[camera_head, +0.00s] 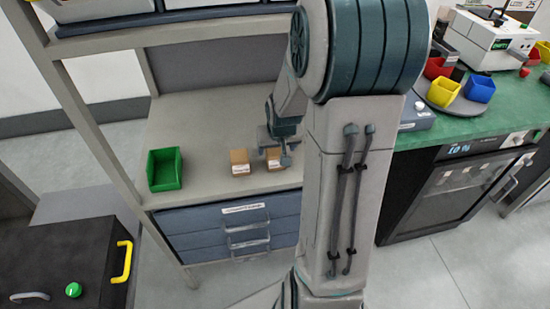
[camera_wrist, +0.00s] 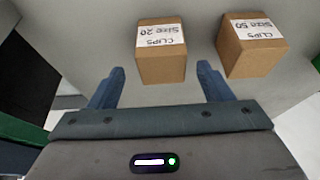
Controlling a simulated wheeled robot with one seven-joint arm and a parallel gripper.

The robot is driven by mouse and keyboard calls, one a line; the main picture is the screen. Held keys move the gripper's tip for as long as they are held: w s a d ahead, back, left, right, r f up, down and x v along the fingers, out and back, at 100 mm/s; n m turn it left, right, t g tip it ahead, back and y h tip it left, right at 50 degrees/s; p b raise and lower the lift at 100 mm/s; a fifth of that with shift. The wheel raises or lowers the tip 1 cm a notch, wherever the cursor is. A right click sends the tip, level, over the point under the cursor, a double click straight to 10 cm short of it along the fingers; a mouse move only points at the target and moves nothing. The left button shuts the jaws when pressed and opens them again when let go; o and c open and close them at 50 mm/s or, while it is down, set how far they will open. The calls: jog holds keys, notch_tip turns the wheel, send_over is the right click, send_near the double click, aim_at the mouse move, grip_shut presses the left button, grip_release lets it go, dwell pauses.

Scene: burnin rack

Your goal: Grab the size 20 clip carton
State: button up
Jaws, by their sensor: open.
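The size 20 clip carton (camera_wrist: 161,62) is a small brown box with a white label reading "CLIPS Size 20". In the wrist view it stands ahead of my gripper (camera_wrist: 162,80), roughly between the lines of the two open blue fingers. I cannot tell whether it is between the fingertips or beyond them. A matching carton labelled size 50 (camera_wrist: 250,50) stands to its right, apart from it.
A green bin (camera_head: 164,170) stands on the shelf (camera_head: 205,130) to the left, with bare shelf between it and the cartons. A rack post (camera_head: 95,125) rises at the left. Blue drawers (camera_head: 225,225) lie below. A green bench (camera_head: 450,125) with coloured bins is at the right.

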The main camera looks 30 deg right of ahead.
aim_at(275, 150)
jog(key=x, duration=0.4)
jog(key=shift+w+f+b, duration=0.15)
jog(key=shift+f+b, duration=0.05)
jog(key=shift+b, duration=0.1)
jog(key=c, duration=1.1)
jog(key=shift+r, duration=0.15)
